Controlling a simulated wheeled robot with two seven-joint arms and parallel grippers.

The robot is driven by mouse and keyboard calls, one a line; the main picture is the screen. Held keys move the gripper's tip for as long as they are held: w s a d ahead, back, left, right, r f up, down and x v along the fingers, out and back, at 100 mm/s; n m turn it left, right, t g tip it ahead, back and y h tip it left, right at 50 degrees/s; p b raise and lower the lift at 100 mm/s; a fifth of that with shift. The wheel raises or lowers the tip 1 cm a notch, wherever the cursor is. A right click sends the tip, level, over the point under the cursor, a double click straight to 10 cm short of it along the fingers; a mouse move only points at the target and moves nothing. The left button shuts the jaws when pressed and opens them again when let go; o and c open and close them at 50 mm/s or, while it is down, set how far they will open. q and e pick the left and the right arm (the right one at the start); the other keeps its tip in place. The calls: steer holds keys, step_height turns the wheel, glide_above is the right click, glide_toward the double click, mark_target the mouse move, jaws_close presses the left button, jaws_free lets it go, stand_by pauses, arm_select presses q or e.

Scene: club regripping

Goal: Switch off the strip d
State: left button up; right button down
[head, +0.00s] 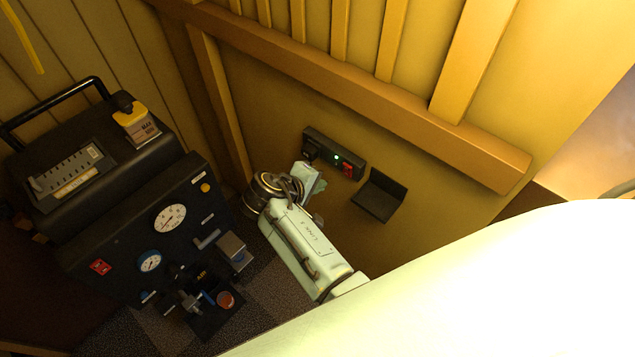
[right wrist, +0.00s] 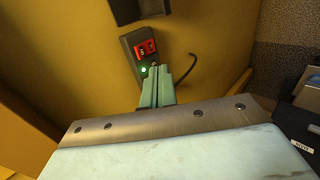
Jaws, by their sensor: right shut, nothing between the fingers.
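The strip (head: 335,153) is a dark bar on the yellow wall, with a red switch (head: 348,172) at its right end and a lit green light beside it. In the right wrist view the strip (right wrist: 132,48) shows the red switch (right wrist: 146,47) and the green light glowing. My right gripper (head: 318,184) is in front of the wall, just below the strip in the head view. In the right wrist view its pale green fingers (right wrist: 157,80) are together and empty, and overlap the strip's lower end. I cannot tell whether they touch it. My left gripper is not in view.
A dark shelf-like holder (head: 379,195) is on the wall right of the strip. A black machine with gauges (head: 130,215) stands at left. A wooden rail (head: 340,82) runs above the strip. A dark cable (right wrist: 188,72) curves beside my fingers.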

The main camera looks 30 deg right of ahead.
mark_target(347, 172)
steer(key=b+x, duration=0.2)
steer(key=x, duration=0.1)
steer(key=d+r+b+x, duration=0.1)
steer(key=x, duration=0.2)
steer(key=b+x, duration=0.2)
steer(key=x, duration=0.1)
steer(key=shift+w+d+r+b, duration=0.1)
steer(key=shift+w+r+b, duration=0.2)
steer(key=shift+w+r, duration=0.05)
steer(key=shift+w+d+r, duration=0.15)
steer(key=shift+w+d, duration=0.05)
steer(key=shift+d, duration=0.2)
